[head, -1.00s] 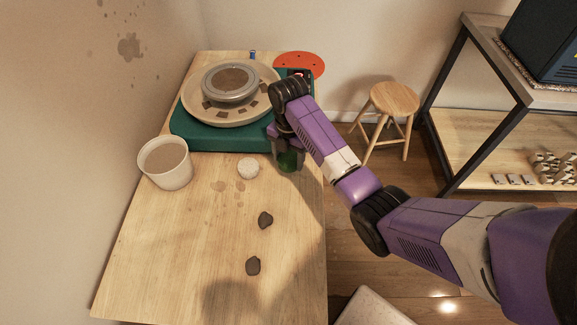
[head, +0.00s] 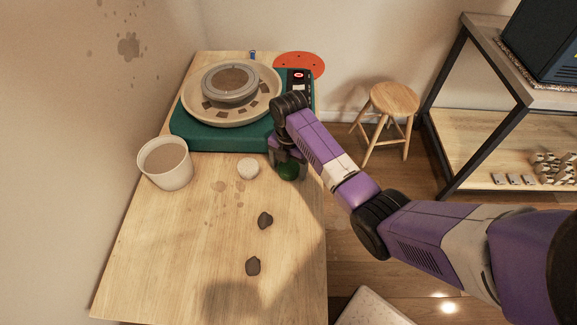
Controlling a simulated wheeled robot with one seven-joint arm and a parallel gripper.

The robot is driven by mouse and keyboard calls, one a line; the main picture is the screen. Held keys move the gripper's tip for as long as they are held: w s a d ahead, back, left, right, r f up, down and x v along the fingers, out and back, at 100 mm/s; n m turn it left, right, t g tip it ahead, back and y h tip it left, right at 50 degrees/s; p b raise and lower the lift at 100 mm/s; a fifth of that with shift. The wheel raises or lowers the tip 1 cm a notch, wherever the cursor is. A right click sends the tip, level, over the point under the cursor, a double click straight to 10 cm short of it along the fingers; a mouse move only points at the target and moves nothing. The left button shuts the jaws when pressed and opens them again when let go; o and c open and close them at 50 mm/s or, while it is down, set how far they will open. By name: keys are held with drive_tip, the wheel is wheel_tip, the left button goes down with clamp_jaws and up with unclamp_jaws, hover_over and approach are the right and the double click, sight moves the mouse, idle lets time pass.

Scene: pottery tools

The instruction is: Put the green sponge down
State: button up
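The green sponge (head: 289,172) is a dark green rounded piece at the right edge of the wooden table (head: 190,265), just in front of the wheel's teal base. My gripper (head: 288,166) points down over it, with a finger at either side of the sponge. The sponge looks to be at the tabletop, but its underside is hard to see. The arm and gripper hide its upper part. I cannot tell whether the fingers press on it or stand clear.
A pottery wheel with a teal base (head: 215,140) fills the table's back. A bucket (head: 165,163) stands at left. A white round piece (head: 248,169) lies left of the sponge. Two dark pieces (head: 265,220) lie nearer. The front left tabletop is clear. A stool (head: 394,98) stands at right.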

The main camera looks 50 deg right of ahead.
sight(288, 167)
wheel_tip(288, 167, up, 12)
drive_tip(key=p, duration=0.1)
drive_tip(key=shift+r, duration=0.15)
idle(0.4)
idle(0.5)
